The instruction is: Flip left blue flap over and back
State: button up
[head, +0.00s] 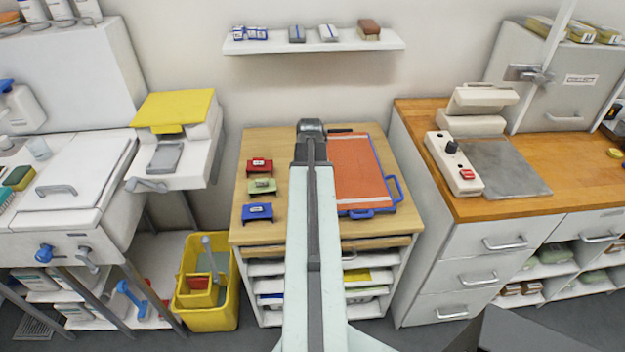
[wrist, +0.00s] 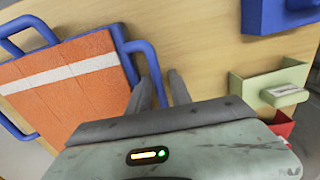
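An orange panel (head: 358,165) with a pale stripe and blue edging lies on the wooden tabletop; it also fills the left of the wrist view (wrist: 65,80). A blue loop-shaped flap (wrist: 153,62) stands out from the panel edge nearest my gripper in the wrist view. In the head view my arm covers that left side. My gripper (wrist: 160,82) has its two grey fingers apart, with the bar of the blue loop showing between them. I cannot tell whether either finger touches it. The fingertips are hidden in the head view.
Left of my arm stand a red box (head: 259,166), a green box (head: 262,186) and a blue box (head: 257,212). More blue loops (head: 394,188) edge the panel's right and front. A wall shelf (head: 310,46) hangs behind the table. A wooden counter (head: 420,125) stands at the right.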

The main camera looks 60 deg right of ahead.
grip_shut()
